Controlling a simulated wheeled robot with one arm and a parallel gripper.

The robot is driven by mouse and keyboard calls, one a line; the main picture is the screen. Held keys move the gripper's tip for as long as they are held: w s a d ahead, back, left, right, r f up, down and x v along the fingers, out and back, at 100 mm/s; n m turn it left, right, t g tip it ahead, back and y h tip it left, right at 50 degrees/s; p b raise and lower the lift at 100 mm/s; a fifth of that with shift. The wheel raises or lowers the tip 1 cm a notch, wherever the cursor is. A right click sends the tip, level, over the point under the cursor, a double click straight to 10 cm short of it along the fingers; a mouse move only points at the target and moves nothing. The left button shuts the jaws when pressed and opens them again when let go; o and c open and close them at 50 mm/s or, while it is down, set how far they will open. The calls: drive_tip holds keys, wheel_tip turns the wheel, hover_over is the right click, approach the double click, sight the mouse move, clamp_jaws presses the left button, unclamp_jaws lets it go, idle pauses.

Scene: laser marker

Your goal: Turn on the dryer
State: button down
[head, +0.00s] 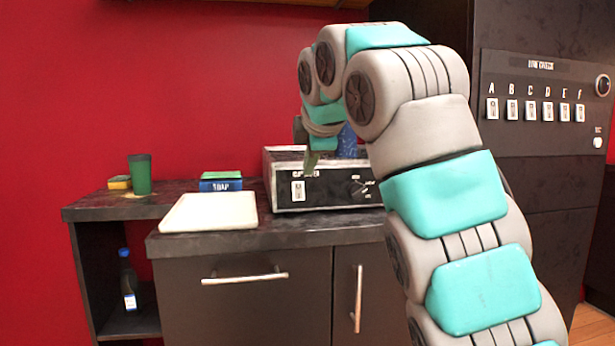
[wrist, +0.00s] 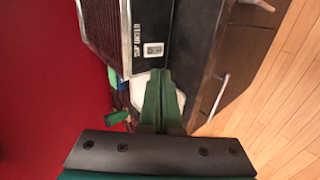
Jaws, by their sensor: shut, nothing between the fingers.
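The dryer (head: 330,196) is a grey metal box with a black front, on the dark counter. Its front has a partly hidden label, a white switch plate (head: 298,191) at the left and a round knob (head: 357,187) at the right. In the wrist view the dryer (wrist: 180,25) is at the top, with its switch (wrist: 153,50) just beyond my fingertips. My gripper (head: 311,160) is in front of the dryer's upper front edge, above and right of the switch. In the wrist view its green fingers (wrist: 160,74) are together and empty. I cannot tell whether they touch the dryer.
A white board (head: 210,212) lies left of the dryer. Behind it are a blue-green soap box (head: 221,182), a green cup (head: 140,174) and a sponge (head: 119,183). A panel with several lettered switches (head: 535,105) is at the right. A bottle (head: 128,280) stands on the lower shelf.

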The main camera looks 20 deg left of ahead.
drive_tip(key=v, duration=0.3)
drive_tip(key=shift+r, duration=0.1)
